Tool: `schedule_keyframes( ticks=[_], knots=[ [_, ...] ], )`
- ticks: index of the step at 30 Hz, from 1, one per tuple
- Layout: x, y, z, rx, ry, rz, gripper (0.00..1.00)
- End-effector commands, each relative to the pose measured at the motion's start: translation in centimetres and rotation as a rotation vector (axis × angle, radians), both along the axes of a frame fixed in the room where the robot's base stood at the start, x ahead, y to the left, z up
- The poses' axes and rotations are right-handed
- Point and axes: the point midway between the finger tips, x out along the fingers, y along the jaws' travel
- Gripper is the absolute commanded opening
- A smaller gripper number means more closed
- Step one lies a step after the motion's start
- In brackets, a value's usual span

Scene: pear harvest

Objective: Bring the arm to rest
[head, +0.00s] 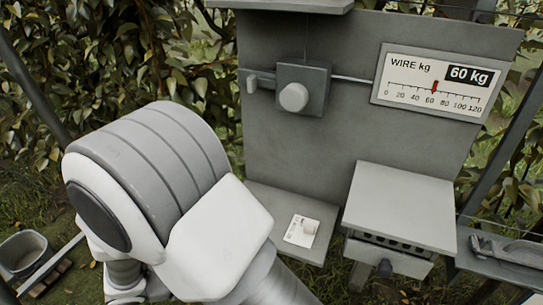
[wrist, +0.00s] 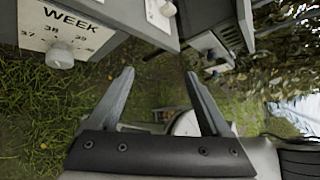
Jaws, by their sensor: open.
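My gripper (wrist: 159,75) shows in the wrist view with its two fingers wide apart and nothing between them. It hangs over grass, apart from the grey fittings at the top of that view. In the head view my arm's large white and grey links fill the lower left and middle. The gripper itself does not show there.
A grey panel (head: 350,120) carries a knob (head: 293,97) and a wire gauge (head: 436,84) reading 60 kg. A grey box (head: 402,205) and a small shelf (head: 265,205) stand below. A week dial (wrist: 62,35) is close at the wrist view's upper left. A bucket (head: 24,252) is at left.

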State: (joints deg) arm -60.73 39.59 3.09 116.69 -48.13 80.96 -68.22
Motion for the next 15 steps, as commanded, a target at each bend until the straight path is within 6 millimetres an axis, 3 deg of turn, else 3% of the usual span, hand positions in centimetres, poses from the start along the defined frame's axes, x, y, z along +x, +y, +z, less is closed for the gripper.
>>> schedule_keyframes(
  ticks=[3,15],
  knots=[
    [0.7,-2.8,3.2,0.17,-0.098,-0.207,0.82],
    [-0.1,-10.6,10.9,0.658,-0.486,-0.907,0.82]
  ],
)
